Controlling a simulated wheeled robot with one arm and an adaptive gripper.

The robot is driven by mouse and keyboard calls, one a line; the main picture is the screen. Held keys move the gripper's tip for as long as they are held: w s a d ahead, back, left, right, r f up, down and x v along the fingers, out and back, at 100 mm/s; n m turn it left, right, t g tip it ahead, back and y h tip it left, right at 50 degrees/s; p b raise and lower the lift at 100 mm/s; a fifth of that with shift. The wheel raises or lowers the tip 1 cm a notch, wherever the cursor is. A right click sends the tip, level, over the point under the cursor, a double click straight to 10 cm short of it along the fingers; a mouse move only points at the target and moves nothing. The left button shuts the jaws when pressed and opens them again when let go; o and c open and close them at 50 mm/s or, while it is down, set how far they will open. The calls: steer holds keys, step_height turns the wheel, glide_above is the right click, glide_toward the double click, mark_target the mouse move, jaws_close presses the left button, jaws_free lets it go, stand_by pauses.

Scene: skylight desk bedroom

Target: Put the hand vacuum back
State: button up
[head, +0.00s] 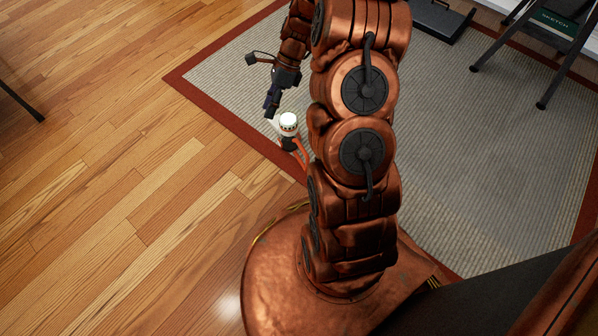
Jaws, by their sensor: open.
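A small upright-looking thing with a white top, a dark band and an orange-red part below, likely the hand vacuum (288,122), is near the left border of the rug. My arm hides part of its right side. My gripper (264,88) is open, just above and left of the white top in the picture. One dark finger points down close beside the white top and the other sticks out to the left. I see nothing between the fingers. I cannot tell whether the finger touches the vacuum.
A grey rug (480,150) with a red border covers the right side. A dark flat base (436,22) lies at its far edge. Dark-legged furniture bearing a green "SKETCH" item (556,22) stands at the upper right. The wooden floor (120,170) at left is mostly clear.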

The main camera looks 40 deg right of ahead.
steer(key=s+a+r+n+g+h, duration=0.2)
steer(key=s+a+r+n+h, duration=0.1)
steer(key=s+a+r+n, duration=0.95)
steer(key=s+r+n+h, duration=0.1)
steer(key=s+r+n, duration=0.1)
steer(key=s+n, duration=0.4)
steer(key=s+r+n+h, duration=0.2)
steer(key=s+n, duration=0.4)
steer(key=s, duration=0.4)
steer(key=shift+s+r+h, duration=0.25)
steer(key=shift+s+h, duration=0.05)
steer(key=shift+s, duration=0.1)
steer(key=shift+d, duration=0.1)
step_height(320, 180, up, 41)
steer(key=t+p, duration=0.1)
steer(key=p, duration=3.8)
steer(key=shift+w+r, duration=0.15)
